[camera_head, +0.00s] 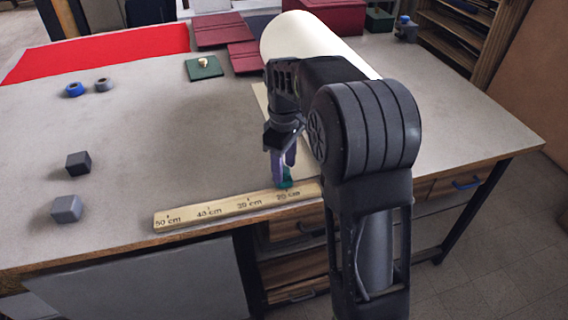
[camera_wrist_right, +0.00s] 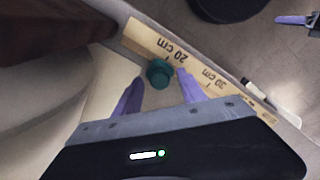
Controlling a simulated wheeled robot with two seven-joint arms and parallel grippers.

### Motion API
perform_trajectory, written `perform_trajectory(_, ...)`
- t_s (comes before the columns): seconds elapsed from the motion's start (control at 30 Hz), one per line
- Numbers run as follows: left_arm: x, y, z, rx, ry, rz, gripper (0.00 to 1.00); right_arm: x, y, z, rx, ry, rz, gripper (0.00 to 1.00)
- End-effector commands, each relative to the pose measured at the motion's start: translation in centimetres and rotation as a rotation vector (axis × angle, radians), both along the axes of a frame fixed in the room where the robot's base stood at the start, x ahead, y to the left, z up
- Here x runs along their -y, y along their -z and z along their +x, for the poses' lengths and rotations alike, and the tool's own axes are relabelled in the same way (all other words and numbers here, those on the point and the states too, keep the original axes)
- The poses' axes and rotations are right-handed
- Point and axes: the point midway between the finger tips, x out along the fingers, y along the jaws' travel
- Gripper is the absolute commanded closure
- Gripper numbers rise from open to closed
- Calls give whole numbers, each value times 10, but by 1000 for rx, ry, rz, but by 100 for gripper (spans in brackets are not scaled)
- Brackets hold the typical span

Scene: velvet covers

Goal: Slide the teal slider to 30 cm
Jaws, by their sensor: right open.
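The teal slider (camera_head: 286,183) sits on the wooden ruler rail (camera_head: 235,208), beside its 20 cm mark. The 30 cm mark lies to its left in the head view. In the right wrist view the round teal top of the slider (camera_wrist_right: 158,72) shows next to the 20 cm print. My right gripper (camera_head: 283,166) points down right over the slider. In the right wrist view its purple fingers (camera_wrist_right: 158,90) are apart, with the slider just past the gap between their tips. Contact cannot be told. A purple finger, seemingly of my left gripper (camera_wrist_right: 294,20), shows at the wrist view's upper right.
The rail lies along the front edge of the grey table (camera_head: 150,130). Two grey cubes (camera_head: 78,163) (camera_head: 67,209) stand left of it. Rings (camera_head: 75,89), a red cloth (camera_head: 100,52), a green pad (camera_head: 203,67) and a cream roll (camera_head: 305,38) are farther back.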

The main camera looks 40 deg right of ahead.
Motion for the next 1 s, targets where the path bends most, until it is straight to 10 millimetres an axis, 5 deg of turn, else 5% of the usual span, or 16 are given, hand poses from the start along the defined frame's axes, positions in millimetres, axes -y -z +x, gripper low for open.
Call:
perform_trajectory(0.67, 0, 0, 0, 0, 0, 0, 64, 0, -1, 0, 0, 0, 0, 100)
perform_trajectory(1.0, 0, 0, 0, 0, 0, 0, 64, 0, -1, 0, 0, 0, 1, 100)
